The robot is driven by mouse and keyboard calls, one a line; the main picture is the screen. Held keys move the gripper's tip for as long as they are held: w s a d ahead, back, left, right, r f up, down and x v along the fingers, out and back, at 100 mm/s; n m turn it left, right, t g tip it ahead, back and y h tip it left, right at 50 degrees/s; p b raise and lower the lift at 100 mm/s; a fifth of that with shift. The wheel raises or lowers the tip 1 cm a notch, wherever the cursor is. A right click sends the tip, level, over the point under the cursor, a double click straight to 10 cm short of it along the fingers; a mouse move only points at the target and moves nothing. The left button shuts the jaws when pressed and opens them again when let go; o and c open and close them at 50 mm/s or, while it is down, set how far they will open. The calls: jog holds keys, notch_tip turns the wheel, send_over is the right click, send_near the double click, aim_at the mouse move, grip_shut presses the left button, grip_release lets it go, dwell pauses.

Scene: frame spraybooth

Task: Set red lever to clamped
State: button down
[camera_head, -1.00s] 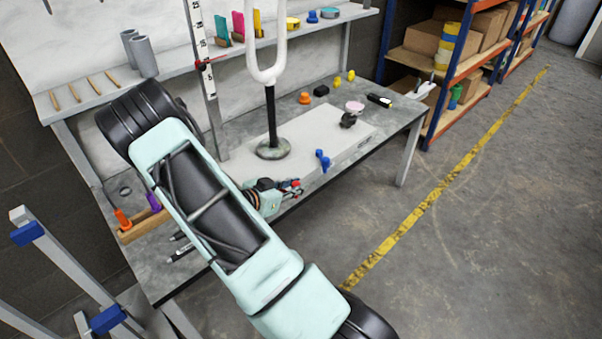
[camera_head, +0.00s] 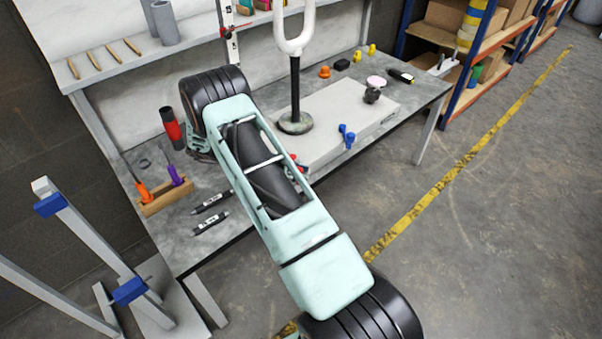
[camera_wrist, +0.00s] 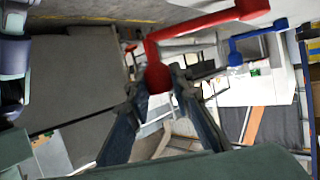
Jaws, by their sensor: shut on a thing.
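The red lever (camera_wrist: 195,24) is a cranked bar at the top of the wrist view. Its near knob end sits between the fingertips of my gripper (camera_wrist: 160,84), which is shut on it. In the head view only a small red bit of the lever (camera_head: 301,163) shows past my arm, by the front edge of the pale block. My arm hides my gripper there. No clamped marking can be read on the lever.
A blue lever (camera_head: 347,135) stands on the pale block (camera_head: 350,108), right of the red one; it also shows in the wrist view (camera_wrist: 262,36). A black post (camera_head: 295,90) rises behind. A wooden holder (camera_head: 166,196) and markers (camera_head: 210,222) lie left on the bench.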

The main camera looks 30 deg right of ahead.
jog(key=shift+w+a+m+g, duration=0.1)
jog(key=shift+a+m+g, duration=0.3)
jog(key=shift+g, duration=0.1)
jog(key=shift+y, duration=0.3)
jog(key=c, duration=1.7)
grip_release()
jog(key=v, duration=1.2)
jog(key=shift+w, duration=0.1)
